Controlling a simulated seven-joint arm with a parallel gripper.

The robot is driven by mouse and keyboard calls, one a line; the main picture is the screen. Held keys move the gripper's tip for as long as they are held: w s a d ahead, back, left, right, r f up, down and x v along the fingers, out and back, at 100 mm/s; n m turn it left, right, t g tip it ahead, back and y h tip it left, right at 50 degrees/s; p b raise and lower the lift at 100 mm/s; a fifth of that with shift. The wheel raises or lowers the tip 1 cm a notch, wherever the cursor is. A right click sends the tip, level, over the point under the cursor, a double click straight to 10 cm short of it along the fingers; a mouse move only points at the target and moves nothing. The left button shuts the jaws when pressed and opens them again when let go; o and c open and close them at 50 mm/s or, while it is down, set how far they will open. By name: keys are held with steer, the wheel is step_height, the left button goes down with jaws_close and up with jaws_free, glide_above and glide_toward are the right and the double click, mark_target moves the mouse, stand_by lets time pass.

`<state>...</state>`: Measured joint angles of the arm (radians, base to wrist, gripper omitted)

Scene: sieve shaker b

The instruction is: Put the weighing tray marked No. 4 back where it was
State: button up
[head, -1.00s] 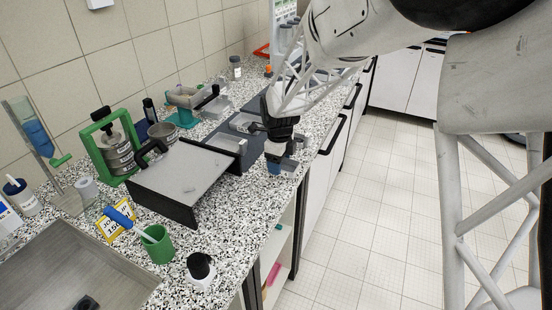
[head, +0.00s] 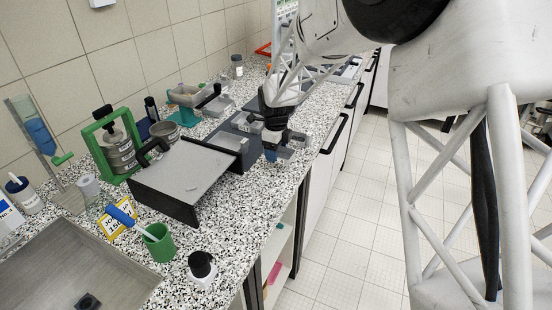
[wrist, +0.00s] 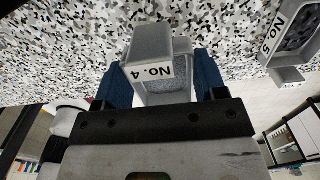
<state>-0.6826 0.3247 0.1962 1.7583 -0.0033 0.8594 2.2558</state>
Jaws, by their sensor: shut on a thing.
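The weighing tray marked No. 4 (wrist: 155,62) is a small light-grey tray with a white label, between my gripper's blue fingers in the wrist view. My gripper (wrist: 163,86) is shut on it. In the head view my gripper (head: 271,155) is low over the speckled counter near its front edge, by the dark mat. The held tray is small and partly hidden there. I cannot tell whether it touches the counter. Another grey tray, marked No. 5 (wrist: 292,73), with dark grains in it, is at the right of the wrist view, apart from my fingers.
A grey-topped box with black end panels (head: 185,172) stands left of my gripper. Behind it are a green-framed sieve stack (head: 120,152) and a teal stand (head: 186,114). A green cup (head: 159,244) and a black-capped bottle (head: 202,268) stand nearer. Speckled counter is free around the front edge.

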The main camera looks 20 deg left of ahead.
mark_target(276, 165)
steer(key=shift+f, duration=1.75)
steer(key=shift+f, duration=0.1)
steer(key=o, duration=1)
step_height(276, 165, up, 12)
steer(key=shift+r, duration=0.1)
